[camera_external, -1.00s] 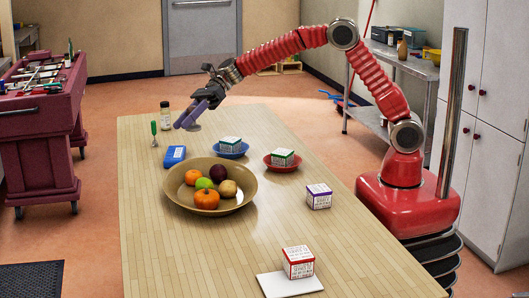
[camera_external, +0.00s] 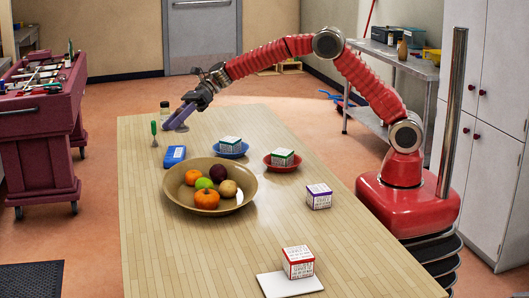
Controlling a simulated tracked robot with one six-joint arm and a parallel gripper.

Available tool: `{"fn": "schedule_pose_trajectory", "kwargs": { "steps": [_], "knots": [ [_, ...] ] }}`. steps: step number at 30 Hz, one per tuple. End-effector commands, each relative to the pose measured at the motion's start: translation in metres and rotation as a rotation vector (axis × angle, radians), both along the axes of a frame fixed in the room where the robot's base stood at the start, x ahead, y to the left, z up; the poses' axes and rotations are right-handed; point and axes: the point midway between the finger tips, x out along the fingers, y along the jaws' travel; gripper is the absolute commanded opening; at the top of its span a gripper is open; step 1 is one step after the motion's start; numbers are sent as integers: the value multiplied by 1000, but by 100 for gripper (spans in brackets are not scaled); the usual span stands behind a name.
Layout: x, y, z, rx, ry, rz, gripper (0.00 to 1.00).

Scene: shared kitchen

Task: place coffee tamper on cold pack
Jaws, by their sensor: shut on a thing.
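My gripper (camera_external: 192,104) is shut on the coffee tamper (camera_external: 178,117), a purple-grey tool with a wide round end. The tamper is held tilted above the far left part of the table, its round end low. The cold pack (camera_external: 174,156), a small blue block with a pale label, lies flat on the table below and slightly left of the tamper in the picture. The tamper is apart from the cold pack. The exact grip on the tamper is small and partly hidden by the dark fingers.
A green-handled tool (camera_external: 154,131) stands left of the tamper, and a jar (camera_external: 164,109) is just behind it. A wide bowl of fruit (camera_external: 236,202) sits in front of the cold pack. Boxes rest on a blue plate (camera_external: 242,153) and a red plate (camera_external: 270,166).

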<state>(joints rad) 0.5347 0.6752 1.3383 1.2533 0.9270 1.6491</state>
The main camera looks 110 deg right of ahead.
Motion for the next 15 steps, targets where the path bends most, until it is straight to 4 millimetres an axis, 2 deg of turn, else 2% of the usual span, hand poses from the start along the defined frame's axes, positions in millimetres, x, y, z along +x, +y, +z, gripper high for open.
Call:
{"fn": "schedule_pose_trajectory", "kwargs": {
  "steps": [3,6,15],
  "knots": [
    [0,0,-18,3,1,-1,0],
    [0,0,-25,0,0,0,0],
    [0,0,-26,0,-1,-1,0]
  ]
}}
